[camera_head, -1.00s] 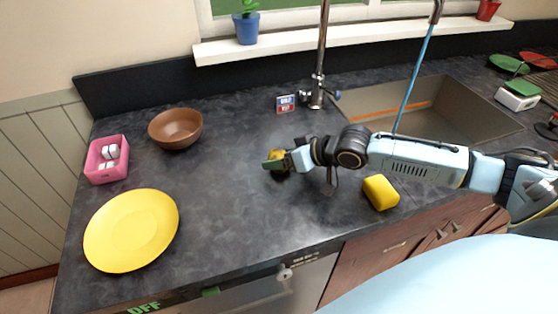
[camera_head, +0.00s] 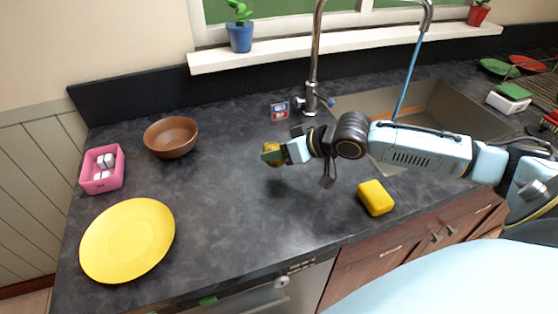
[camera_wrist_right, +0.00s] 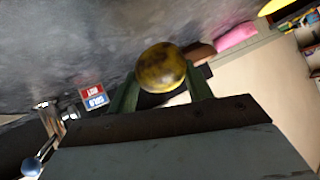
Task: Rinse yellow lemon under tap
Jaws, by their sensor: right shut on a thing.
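The yellow lemon (camera_wrist_right: 161,67) has dark smudges and sits between the two green fingers of my right gripper (camera_wrist_right: 160,95). In the head view the lemon (camera_head: 271,148) is mostly hidden by my right gripper (camera_head: 274,156), which is shut on it above the middle of the counter. The tap (camera_head: 313,80) rises behind the gripper, with a thin blue stream (camera_head: 409,78) under its spout over the sink (camera_head: 437,100). The stream is to the right of the lemon, behind my right arm. My left gripper is not in view.
A yellow sponge (camera_head: 375,198) lies on the counter (camera_head: 230,240) in front of my arm. A brown bowl (camera_head: 171,137), a pink box (camera_head: 88,183) and a yellow plate (camera_head: 128,240) stand on the left. A small hot-cold sign (camera_head: 280,111) stands beside the tap.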

